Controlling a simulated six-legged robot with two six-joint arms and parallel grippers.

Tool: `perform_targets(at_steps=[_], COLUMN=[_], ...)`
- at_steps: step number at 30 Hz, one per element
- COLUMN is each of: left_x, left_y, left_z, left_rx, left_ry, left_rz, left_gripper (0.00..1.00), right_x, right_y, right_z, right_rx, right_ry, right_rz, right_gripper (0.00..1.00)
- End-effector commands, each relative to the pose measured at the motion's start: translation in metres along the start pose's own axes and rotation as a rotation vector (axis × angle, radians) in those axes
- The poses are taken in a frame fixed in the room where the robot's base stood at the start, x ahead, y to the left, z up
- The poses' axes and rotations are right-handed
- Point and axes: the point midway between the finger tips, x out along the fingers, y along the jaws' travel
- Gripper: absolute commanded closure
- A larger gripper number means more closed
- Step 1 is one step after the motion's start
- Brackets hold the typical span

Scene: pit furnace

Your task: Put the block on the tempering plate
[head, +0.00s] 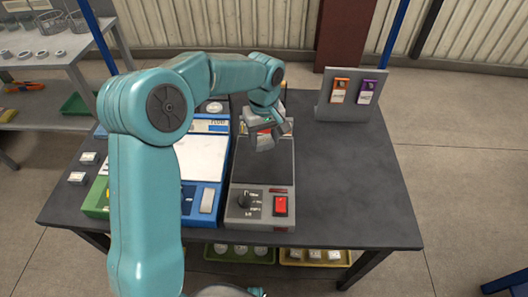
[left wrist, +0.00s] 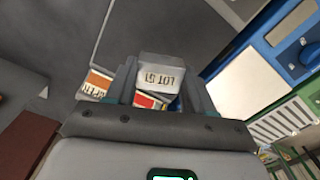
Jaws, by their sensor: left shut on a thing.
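The tempering plate is a grey unit with a dark flat top (head: 262,178), a knob and a red switch on its front, standing on the dark table. My left gripper (head: 265,140) is over the rear part of this dark top. In the left wrist view it is shut on a small grey block (left wrist: 162,72) with a printed "LOT" label, held between the two fingers. I cannot tell whether the block touches the plate. My right gripper is not in view.
A blue unit with a white top (head: 203,157) stands close to the left of the plate. A grey stand (head: 352,112) with orange and purple tags is at the back right. The table's right side (head: 350,185) is clear. Small labelled pieces (head: 77,178) lie at the left edge.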

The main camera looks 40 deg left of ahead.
Motion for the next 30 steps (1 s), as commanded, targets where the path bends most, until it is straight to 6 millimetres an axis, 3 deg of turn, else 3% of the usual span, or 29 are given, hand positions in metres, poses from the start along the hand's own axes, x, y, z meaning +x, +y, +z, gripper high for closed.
perform_targets(at_steps=[6,9,21,22,24,30], left_x=[0.041,0.052,0.058,0.058,0.058,0.057], left_y=[0.0,0.0,0.0,0.0,0.0,0.0], left_z=[0.0,0.0,0.0,0.0,0.0,0.0], left_rx=[0.001,0.001,0.001,0.001,0.001,0.001], left_ry=[-0.002,-0.001,0.001,0.0,0.0,0.0], left_rz=[-0.003,-0.001,0.0,0.0,0.0,-0.001], left_gripper=[0.98,0.98,0.98,0.41,0.22,0.22], right_x=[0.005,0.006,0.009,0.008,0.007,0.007], right_y=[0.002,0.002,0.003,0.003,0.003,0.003], right_z=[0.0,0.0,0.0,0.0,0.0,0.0], right_rx=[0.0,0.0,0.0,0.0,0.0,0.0], right_ry=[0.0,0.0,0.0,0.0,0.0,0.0], right_rz=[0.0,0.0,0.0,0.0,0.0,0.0], right_gripper=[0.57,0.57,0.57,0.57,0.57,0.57])
